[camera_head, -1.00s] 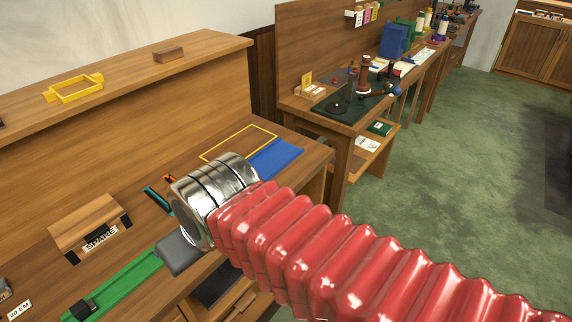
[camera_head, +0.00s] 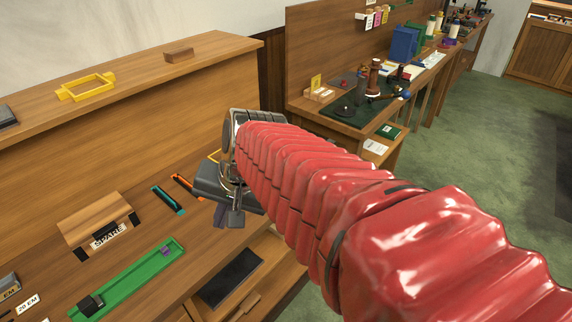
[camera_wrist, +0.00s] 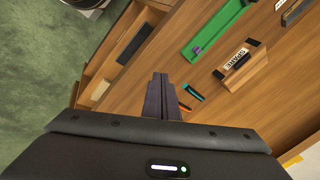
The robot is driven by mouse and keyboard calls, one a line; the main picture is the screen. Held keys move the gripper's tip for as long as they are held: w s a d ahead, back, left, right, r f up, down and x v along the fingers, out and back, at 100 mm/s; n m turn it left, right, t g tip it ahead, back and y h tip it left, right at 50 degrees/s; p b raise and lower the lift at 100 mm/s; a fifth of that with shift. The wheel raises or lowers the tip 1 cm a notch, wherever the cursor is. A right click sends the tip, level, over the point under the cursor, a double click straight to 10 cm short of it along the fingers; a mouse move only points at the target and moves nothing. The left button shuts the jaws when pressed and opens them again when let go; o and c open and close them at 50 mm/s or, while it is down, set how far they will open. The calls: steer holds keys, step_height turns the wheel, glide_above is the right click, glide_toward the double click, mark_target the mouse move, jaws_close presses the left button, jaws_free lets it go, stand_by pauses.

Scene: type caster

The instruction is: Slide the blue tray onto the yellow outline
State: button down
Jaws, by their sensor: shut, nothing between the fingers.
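The yellow outline (camera_head: 213,156) on the bench shows only as a short corner left of my wrist in the head view; my arm covers the rest. The blue tray is hidden behind my arm in the head view, and I cannot make it out in the wrist view. My gripper (camera_head: 220,216) hangs at the bench's front edge, its fingers pointing down. In the wrist view my gripper (camera_wrist: 160,78) shows its two dark fingers together, with nothing between them.
A green channel (camera_head: 130,278) lies front left on the bench. Orange and teal tools (camera_head: 176,194) lie left of my gripper. A wooden block marked SPARE (camera_head: 97,220) stands farther left. An open shelf (camera_head: 232,278) with dark contents is below the front edge.

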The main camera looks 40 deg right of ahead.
steer(key=d+f+m+t, duration=0.2)
steer(key=d+f+m, duration=0.1)
steer(key=d+m, duration=0.9)
steer(key=s+d+f+m+t, duration=0.1)
steer(key=d+f+m+t, duration=0.1)
steer(key=d+m, duration=1)
steer(key=d+f, duration=0.1)
steer(key=d, duration=0.9)
steer(key=shift+f+m, duration=0.2)
steer(key=shift+m, duration=0.2)
steer(key=shift+d, duration=0.1)
steer(key=x, duration=0.9)
steer(key=shift+w+d+f, duration=0.1)
steer(key=shift+w+f, duration=0.15)
steer(key=shift+w, duration=0.15)
steer(key=w, duration=0.3)
steer(key=shift+w, duration=0.55)
